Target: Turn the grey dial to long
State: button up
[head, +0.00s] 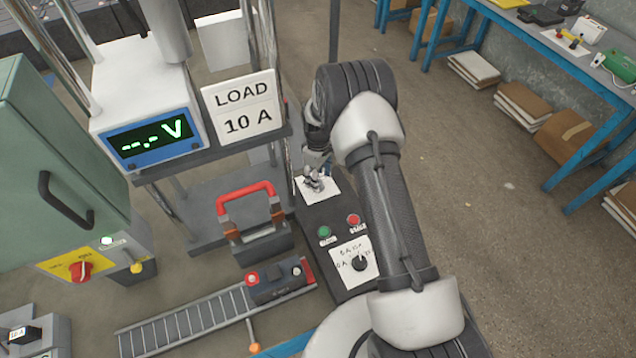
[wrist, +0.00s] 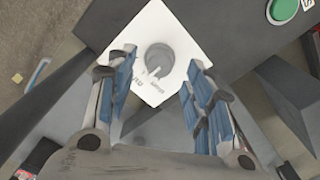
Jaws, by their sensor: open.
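The grey dial (wrist: 160,57) is a round knob on a white label plate (wrist: 178,22) on a dark panel. In the wrist view it shows between and beyond my fingertips. Small lettering is printed on the plate at the knob's lower edge, too blurred to read surely. My gripper (wrist: 160,78) is open, with one blue-and-grey finger to each side of the dial in the picture. I cannot tell how far above it the tips are. In the head view, my gripper (head: 313,182) is over the plate and hides most of the dial.
The control box (head: 328,216) also carries a green button (head: 324,232), a red button (head: 353,220) and a black dial (head: 360,263). The load sign (head: 243,107) and voltmeter (head: 150,138) are behind left. Open floor lies right.

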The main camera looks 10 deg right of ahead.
jog(key=shift+f, duration=1.65)
jog(key=c, duration=1.1)
